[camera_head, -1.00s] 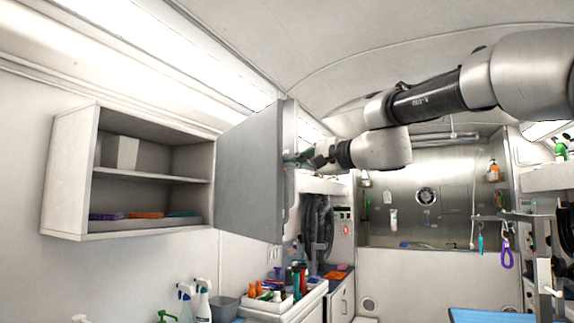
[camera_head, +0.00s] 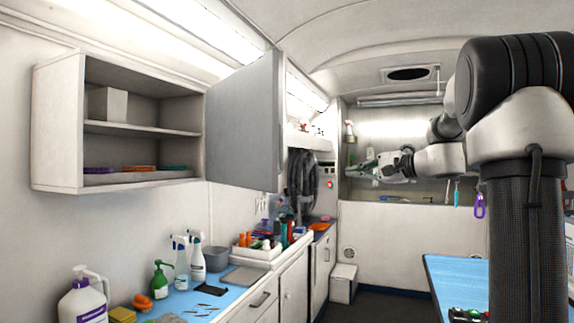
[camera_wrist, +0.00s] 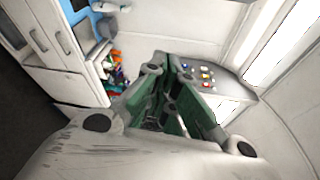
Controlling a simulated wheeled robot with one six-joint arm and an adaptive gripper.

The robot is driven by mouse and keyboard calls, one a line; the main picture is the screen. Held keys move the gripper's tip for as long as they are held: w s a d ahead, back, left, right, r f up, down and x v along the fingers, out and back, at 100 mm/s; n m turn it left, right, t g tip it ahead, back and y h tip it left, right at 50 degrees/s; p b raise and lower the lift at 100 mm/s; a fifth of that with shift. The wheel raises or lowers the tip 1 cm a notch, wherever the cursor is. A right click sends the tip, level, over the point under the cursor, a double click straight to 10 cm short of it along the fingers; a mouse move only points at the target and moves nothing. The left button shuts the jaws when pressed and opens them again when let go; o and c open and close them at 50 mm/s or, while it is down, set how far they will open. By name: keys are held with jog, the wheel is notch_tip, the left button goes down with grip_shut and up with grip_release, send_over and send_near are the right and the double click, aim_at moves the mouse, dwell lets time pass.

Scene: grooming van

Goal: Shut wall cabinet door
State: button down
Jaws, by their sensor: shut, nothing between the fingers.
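The wall cabinet (camera_head: 60,122) hangs on the left wall with its front open. Its grey door (camera_head: 243,122) is hinged at the right side and stands swung out wide. My gripper (camera_head: 358,170) is to the right of the door, apart from it, in front of the back wall. It is shut and empty. In the wrist view its green-padded fingers (camera_wrist: 160,115) come together in the middle. I cannot make out the cabinet door for sure in the wrist view.
Inside the cabinet are a white box (camera_head: 107,104) and several coloured flat items. Below is a blue counter (camera_head: 185,300) with spray bottles (camera_head: 197,260), a grey bowl (camera_head: 215,259) and a tray of bottles (camera_head: 258,252). A blue-topped table (camera_head: 450,280) stands at the right.

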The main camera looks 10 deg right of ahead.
jog(key=s+a+r+n+g+y, duration=0.2)
jog(key=s+a+n+g+y, duration=0.1)
jog(key=s+a+n+y, duration=0.25)
jog(key=s+a+x, duration=0.1)
jog(key=s+x, duration=0.1)
jog(key=x, duration=1.1)
jog(key=shift+a+f+n, duration=0.15)
jog(key=shift+a+n, duration=0.3)
jog(key=shift+a, duration=0.15)
jog(key=shift+s+h, duration=0.1)
jog(key=shift+h, duration=0.15)
